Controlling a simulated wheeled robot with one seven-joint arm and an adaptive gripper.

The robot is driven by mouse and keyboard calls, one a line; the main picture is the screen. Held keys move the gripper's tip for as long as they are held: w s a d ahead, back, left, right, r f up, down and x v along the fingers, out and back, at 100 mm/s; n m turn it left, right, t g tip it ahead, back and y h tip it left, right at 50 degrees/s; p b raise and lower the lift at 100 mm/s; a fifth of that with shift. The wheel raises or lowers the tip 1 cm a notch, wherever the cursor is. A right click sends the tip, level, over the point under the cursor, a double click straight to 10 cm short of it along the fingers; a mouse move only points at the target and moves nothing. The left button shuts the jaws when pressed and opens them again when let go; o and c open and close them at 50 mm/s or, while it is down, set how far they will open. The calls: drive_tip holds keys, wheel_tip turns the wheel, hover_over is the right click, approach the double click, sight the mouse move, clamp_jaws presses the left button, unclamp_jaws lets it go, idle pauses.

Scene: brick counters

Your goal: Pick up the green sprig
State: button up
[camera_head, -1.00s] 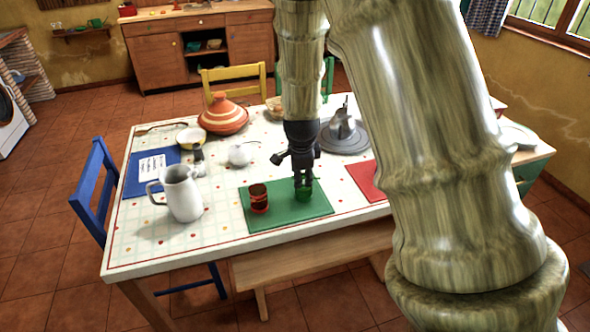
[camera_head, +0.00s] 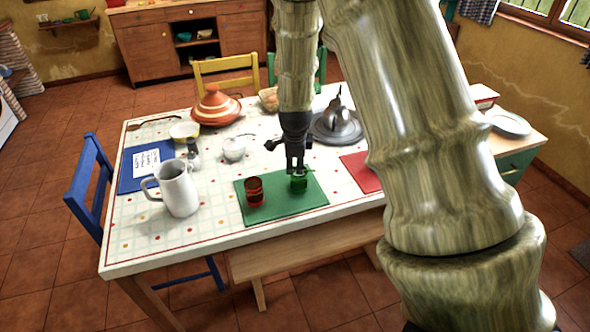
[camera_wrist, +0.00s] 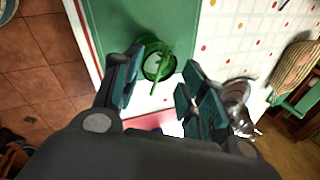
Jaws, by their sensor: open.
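In the wrist view the green sprig (camera_wrist: 164,52) stands in a green glass (camera_wrist: 149,71), leaning out over its rim. In the head view the green glass (camera_head: 299,183) stands on the right part of a green placemat (camera_head: 275,207), and the sprig is too small to make out clearly there. My gripper (camera_head: 295,172) is just above the glass, pointing down. In the wrist view my gripper (camera_wrist: 153,90) has its fingers spread on either side of the glass and sprig, with nothing held between them.
A red glass (camera_head: 254,190) stands left of the green one on the same mat. A white pitcher (camera_head: 178,190), a white sugar bowl (camera_head: 233,148), a tagine (camera_head: 216,107) and a metal teapot (camera_head: 337,112) on a tray stand around. A red mat (camera_head: 362,172) lies to the right.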

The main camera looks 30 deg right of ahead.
drive_tip(key=x, duration=0.1)
drive_tip(key=p+x, duration=0.1)
drive_tip(key=x, duration=0.1)
drive_tip(key=shift+w+d+f, duration=0.15)
drive_tip(key=shift+d+f, duration=0.1)
drive_tip(key=shift+d, duration=0.2)
drive_tip(key=shift+w+f, duration=0.15)
drive_tip(key=shift+f, duration=0.4)
drive_tip(key=c, duration=0.8)
drive_tip(key=shift+c, duration=0.4)
